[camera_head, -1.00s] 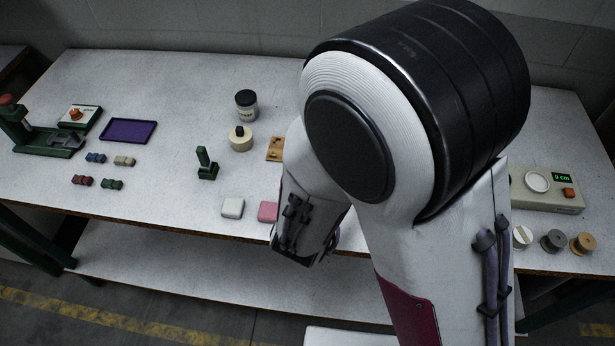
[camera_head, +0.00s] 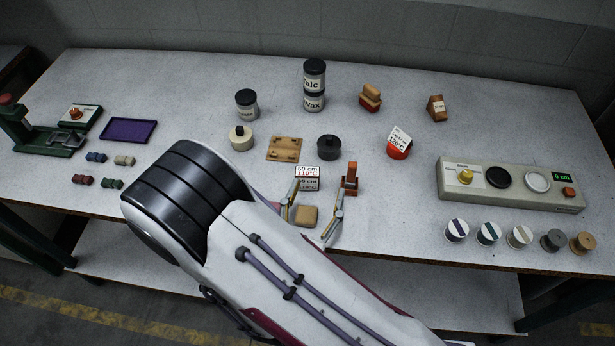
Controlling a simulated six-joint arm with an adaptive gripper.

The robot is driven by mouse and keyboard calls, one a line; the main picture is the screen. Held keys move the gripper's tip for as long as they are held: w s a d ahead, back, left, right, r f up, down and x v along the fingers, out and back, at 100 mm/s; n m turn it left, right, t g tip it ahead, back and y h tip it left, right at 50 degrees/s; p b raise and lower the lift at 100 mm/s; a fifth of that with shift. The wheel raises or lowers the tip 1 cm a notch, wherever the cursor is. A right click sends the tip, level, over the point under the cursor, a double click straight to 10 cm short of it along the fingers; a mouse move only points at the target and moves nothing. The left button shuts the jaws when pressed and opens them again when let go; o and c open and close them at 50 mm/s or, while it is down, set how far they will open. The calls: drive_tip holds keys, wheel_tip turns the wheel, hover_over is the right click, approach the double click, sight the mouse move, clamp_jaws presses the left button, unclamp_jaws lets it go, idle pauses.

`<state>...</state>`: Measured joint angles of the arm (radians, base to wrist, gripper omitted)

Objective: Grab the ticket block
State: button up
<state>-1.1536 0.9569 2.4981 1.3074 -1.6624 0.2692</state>
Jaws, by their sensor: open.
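The ticket block (camera_head: 307,177) is a small white block with a dark red edge. It stands near the front middle of the table and is printed with "59 cm" and "110°C". My gripper (camera_head: 318,192) is low over the table in front of it, with its two fingers spread apart and empty. The block stands just beyond the fingertips, closer to the left one. I cannot tell whether the left fingertip touches it.
A tan block (camera_head: 307,216) lies between the fingers. A brown-orange stand (camera_head: 350,178) is close to the right fingertip. A black round pot (camera_head: 329,147) and a wooden plate (camera_head: 285,149) are behind. A red pot (camera_head: 398,151) with a ticket is to the right.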

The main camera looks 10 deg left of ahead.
sight(306, 180)
drive_tip(key=a+f+y, duration=0.1)
drive_tip(key=s+a+f, duration=0.1)
drive_tip(key=s+a+f+n+y, duration=0.1)
drive_tip(key=f, duration=0.1)
drive_tip(key=shift+s+y, duration=0.1)
drive_tip(key=shift+y, duration=0.2)
drive_tip(key=shift+w+r, duration=0.1)
drive_tip(key=shift+w, duration=1.2)
drive_tip(key=shift+w, duration=0.1)
drive_tip(key=shift+w, duration=2.5)
drive_tip(key=c, duration=1.2)
